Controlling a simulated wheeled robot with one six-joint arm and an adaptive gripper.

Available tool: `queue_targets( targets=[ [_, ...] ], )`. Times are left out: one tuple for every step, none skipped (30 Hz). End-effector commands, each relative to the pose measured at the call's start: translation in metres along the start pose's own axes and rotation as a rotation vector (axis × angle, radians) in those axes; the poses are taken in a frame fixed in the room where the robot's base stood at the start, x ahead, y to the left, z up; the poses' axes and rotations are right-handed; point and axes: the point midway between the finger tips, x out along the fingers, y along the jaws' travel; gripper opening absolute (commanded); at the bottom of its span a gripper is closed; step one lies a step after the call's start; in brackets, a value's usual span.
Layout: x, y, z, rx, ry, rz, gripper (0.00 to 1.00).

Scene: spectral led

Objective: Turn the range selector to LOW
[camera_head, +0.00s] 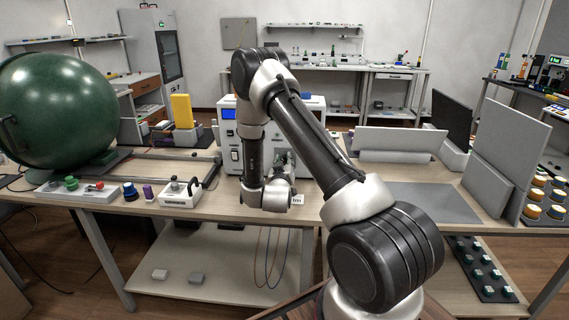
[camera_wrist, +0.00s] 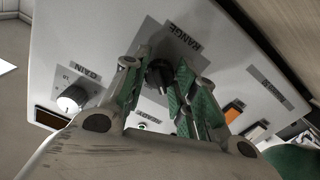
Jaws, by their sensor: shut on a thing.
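The range selector (camera_wrist: 157,76) is a dark round knob on the white front panel of an instrument (camera_head: 235,152), under the printed RANGE label (camera_wrist: 186,37) in the wrist view. My gripper (camera_wrist: 160,84) has its green-padded fingers on both sides of the knob and is shut on it. The knob's pointer and any LOW marking cannot be made out.
A silver GAIN knob (camera_wrist: 72,99) is left of my fingers; an orange rocker switch (camera_wrist: 233,111) is to the right. A white box with a black handle (camera_head: 180,193) stands on the bench at left. A grey mat (camera_head: 430,203) lies clear at right.

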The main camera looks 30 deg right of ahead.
Motion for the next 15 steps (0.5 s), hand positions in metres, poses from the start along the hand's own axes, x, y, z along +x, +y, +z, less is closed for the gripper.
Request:
queue_targets(
  targets=[
    [-0.0004, -0.0001, 0.0011, -0.001, -0.003, -0.001, 0.04],
    [-0.0004, -0.0001, 0.0012, -0.001, -0.003, -0.001, 0.04],
    [-0.0004, -0.0001, 0.0012, -0.001, -0.003, -0.001, 0.3],
    [-0.0004, -0.0001, 0.0012, -0.001, -0.003, -0.001, 0.35],
    [-0.0004, -0.0001, 0.0012, -0.001, -0.003, -0.001, 0.41],
    [-0.0004, -0.0001, 0.0012, -0.001, -0.003, -0.001, 0.48],
    [-0.0004, -0.0001, 0.001, 0.0, -0.003, -0.001, 0.5],
    [-0.0003, -0.0001, 0.001, 0.0, -0.002, -0.001, 0.5],
    [-0.0003, 0.0, 0.0009, 0.0, -0.002, -0.001, 0.5],
    [-0.0003, -0.0001, 0.0008, 0.0, -0.002, -0.001, 0.5],
    [-0.0002, 0.0, 0.0007, 0.0, -0.002, 0.0, 0.5],
    [-0.0002, 0.0, 0.0006, 0.0, -0.002, 0.0, 0.5],
    [-0.0002, 0.0, 0.0006, 0.0, -0.001, 0.0, 0.5],
    [-0.0002, 0.0, 0.0005, 0.0, -0.001, 0.0, 0.5],
    [-0.0004, -0.0001, 0.0005, 0.001, -0.001, 0.0, 0.5]
  ],
)
